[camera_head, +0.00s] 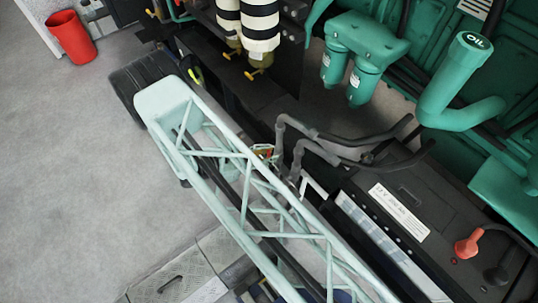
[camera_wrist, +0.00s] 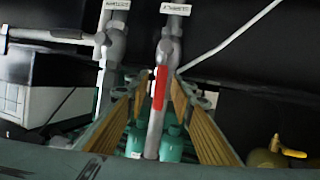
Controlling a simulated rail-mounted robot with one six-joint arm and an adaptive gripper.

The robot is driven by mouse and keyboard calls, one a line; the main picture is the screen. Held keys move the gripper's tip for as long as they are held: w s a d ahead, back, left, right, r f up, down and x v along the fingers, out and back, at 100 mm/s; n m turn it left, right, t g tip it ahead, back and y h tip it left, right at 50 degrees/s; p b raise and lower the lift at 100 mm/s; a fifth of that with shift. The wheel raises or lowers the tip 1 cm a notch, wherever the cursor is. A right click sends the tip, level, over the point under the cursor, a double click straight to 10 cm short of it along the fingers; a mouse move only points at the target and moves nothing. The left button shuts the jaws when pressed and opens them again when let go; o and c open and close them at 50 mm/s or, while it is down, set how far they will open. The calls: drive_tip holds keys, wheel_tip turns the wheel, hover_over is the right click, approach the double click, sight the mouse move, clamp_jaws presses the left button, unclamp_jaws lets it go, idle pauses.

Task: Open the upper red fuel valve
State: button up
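In the wrist view a red valve handle (camera_wrist: 160,88) lies along a grey pipe (camera_wrist: 154,138), upright in the picture. A grey valve body and a white label (camera_wrist: 175,9) are above it; the label is too small to read. My gripper (camera_wrist: 161,80) is open, its two tan-padded fingers on either side of the handle and pipe. I see a gap on both sides; I cannot tell how deep the handle sits between the fingers. No second red handle shows there. In the head view the gripper and valve are mostly hidden by my pale green lattice arm.
A second grey pipe (camera_wrist: 110,50) with a white label stands just left of the handle. A yellow handle (camera_wrist: 292,153) is at lower right. The head view shows green engine filters (camera_head: 364,60), a black battery (camera_head: 400,205), and a red bucket (camera_head: 71,37) on open floor.

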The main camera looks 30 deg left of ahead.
drive_tip(key=shift+a, duration=0.1)
drive_tip(key=v, duration=1.2)
idle(0.9)
